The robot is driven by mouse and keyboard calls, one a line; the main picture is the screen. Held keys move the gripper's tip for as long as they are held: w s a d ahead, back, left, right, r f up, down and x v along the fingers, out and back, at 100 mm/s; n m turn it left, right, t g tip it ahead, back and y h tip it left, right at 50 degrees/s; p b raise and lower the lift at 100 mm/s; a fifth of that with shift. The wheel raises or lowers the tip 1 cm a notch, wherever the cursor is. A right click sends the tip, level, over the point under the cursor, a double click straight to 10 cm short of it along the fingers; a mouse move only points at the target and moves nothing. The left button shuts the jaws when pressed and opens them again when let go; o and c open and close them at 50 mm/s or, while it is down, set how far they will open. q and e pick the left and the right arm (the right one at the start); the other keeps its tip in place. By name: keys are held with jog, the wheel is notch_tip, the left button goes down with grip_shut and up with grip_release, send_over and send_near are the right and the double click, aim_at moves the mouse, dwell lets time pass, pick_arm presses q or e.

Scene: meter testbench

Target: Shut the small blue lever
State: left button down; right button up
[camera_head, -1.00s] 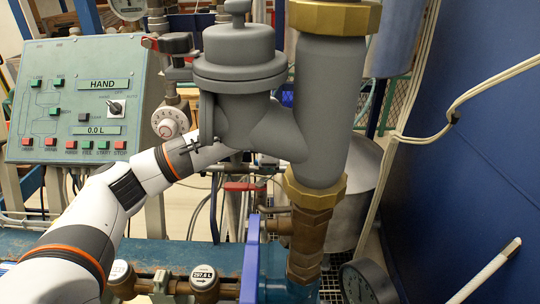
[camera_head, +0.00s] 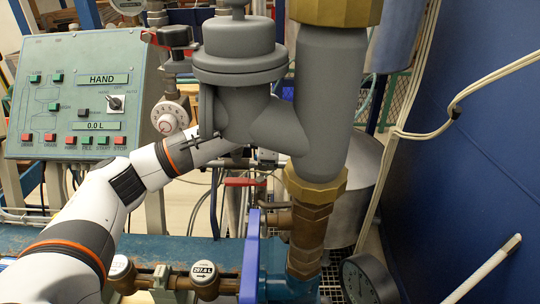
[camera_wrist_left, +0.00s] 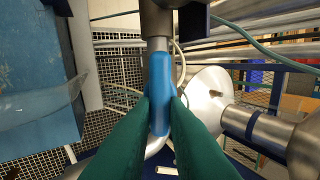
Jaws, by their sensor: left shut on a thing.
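The small blue lever (camera_wrist_left: 160,85) shows in the left wrist view, hanging lengthwise below a metal shaft. My left gripper (camera_wrist_left: 161,108) has its two green fingers closed on the lever's lower part, one on each side. In the head view my left arm reaches in from the left, and its hand is hidden behind the grey valve body (camera_head: 240,60). I cannot make out the gripped lever there. My right gripper is in neither view.
A large blue lever (camera_head: 250,265) stands upright in the foreground, beside a brass pipe fitting (camera_head: 308,240). A control panel (camera_head: 75,95) stands at the left. A blue wall (camera_head: 470,150) closes off the right side. A pressure gauge (camera_head: 365,280) sits low at the right.

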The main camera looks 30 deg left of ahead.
pick_arm(q)
jog(key=shift+s+a+f+m+b, duration=0.2)
jog(key=shift+m+b, duration=0.65)
jog(key=shift+m, duration=2.05)
jog(key=shift+s+d+m+b, duration=0.2)
jog(key=shift+m+b, duration=0.6)
jog(key=shift+m, duration=2.1)
jog(key=shift+s+a+f+m+b, duration=0.1)
jog(key=shift+s+a+m+b, duration=0.5)
jog(key=shift+m, duration=2.3)
jog(key=shift+w+d, duration=0.25)
jog(key=shift+d, duration=0.05)
jog(key=c, duration=1.4)
grip_release()
jog(key=shift+c, duration=0.2)
jog(key=shift+r+b, duration=0.1)
jog(key=shift+b, duration=0.2)
jog(key=b+v, duration=0.2)
jog(key=v, duration=1)
